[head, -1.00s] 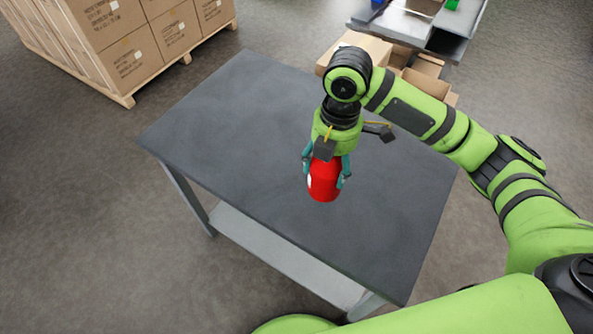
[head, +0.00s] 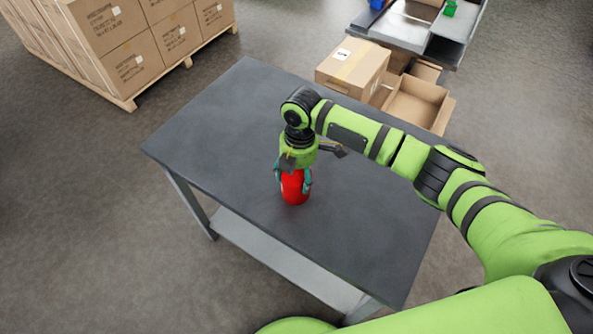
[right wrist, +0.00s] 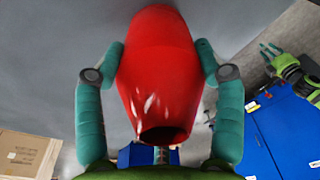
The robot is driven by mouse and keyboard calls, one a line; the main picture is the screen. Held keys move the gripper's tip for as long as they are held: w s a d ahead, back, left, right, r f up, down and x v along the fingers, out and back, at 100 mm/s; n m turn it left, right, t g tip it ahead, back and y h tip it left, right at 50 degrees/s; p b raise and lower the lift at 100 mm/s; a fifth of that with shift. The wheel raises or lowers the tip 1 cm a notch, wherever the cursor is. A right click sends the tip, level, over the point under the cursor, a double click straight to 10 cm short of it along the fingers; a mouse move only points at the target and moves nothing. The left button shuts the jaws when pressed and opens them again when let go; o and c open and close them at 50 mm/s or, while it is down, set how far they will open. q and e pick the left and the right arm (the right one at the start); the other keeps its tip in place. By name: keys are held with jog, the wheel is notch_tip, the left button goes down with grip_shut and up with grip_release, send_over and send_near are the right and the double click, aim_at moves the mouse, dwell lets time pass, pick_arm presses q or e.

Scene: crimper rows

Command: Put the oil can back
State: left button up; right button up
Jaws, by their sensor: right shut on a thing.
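The red oil can (head: 294,187) is held upright over the dark grey table (head: 225,130); I cannot tell whether its base touches the top. My right gripper (head: 293,178) comes from above with its teal fingers on both sides of the can. In the right wrist view the can (right wrist: 160,70) fills the middle between the two fingers (right wrist: 158,85), which are shut on it. A dark opening shows at the can's near end. In the right wrist view a green and teal gripper (right wrist: 280,62), which looks like my left one, shows at the right; its jaw state is unclear.
The tabletop around the can is bare. Behind the table stand a closed carton (head: 352,68), an open carton (head: 415,103) and a grey bench (head: 400,30) with blue and green items. A pallet of boxes (head: 130,45) stands at the upper left.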

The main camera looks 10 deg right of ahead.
jog(key=o, duration=1.3)
jog(key=r, duration=0.4)
jog(key=r+b, duration=0.1)
jog(key=r, duration=0.3)
jog(key=r+b, duration=0.1)
jog(key=r, duration=0.3)
jog(key=shift+w+d, duration=0.15)
jog(key=shift+d, duration=0.15)
